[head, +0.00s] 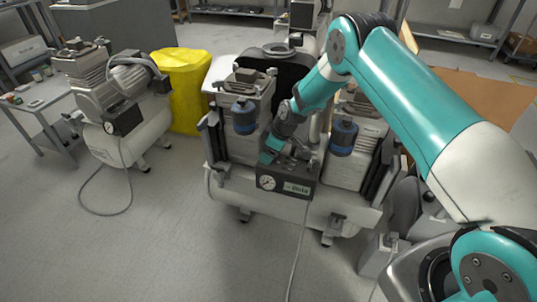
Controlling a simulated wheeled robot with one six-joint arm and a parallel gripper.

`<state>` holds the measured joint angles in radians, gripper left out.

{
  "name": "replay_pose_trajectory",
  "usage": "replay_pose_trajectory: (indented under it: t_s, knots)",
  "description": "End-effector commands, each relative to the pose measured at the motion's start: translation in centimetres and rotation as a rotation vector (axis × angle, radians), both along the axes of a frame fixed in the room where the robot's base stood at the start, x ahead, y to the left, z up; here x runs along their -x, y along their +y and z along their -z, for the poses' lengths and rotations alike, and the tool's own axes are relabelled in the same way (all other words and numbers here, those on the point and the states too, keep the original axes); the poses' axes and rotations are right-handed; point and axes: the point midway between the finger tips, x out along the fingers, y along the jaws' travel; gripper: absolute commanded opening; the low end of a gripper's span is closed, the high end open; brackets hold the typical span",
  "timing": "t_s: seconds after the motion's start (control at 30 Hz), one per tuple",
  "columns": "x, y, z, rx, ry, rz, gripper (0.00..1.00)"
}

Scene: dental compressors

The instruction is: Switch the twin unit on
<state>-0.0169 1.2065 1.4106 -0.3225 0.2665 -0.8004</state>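The twin unit (262,203) stands on the floor in the middle of the head view. It has a pale tank on feet, two motor heads with blue canisters, and a dark control box (288,188) with a round gauge at its front. My arm reaches in from the right, and my gripper (268,157) is low between the two heads, just above and behind the left part of the control box. I cannot tell whether it touches the box. The fingertips are small and partly hidden, so their opening is unclear. I cannot make out the switch or its position.
A smaller compressor (125,135) with its own gauge stands to the left, beside a yellow covered item (183,85). A grey side table (42,108) is at the far left. Cables lie on the floor. Cardboard (480,100) stands at the right. The front left floor is clear.

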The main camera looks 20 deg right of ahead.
Motion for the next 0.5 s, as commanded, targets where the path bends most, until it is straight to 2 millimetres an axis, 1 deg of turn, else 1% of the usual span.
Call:
replay_pose_trajectory:
  t_s: [0.03, 0.1, 0.37, 0.4, 0.47, 0.5]
  knots:
    - [-0.09, 0.16, 0.53, 0.000, 0.000, 0.000, 0.70]
    - [-0.18, 0.27, 0.85, 0.000, 0.000, 0.000, 0.70]
    - [-0.24, 0.33, 0.95, 0.000, 0.000, 0.001, 0.70]
    - [-0.24, 0.33, 0.95, 0.000, 0.000, 0.001, 0.66]
    - [-0.23, 0.33, 0.95, 0.000, 0.000, 0.001, 0.52]
    - [-0.23, 0.33, 0.95, 0.000, 0.000, 0.001, 0.43]
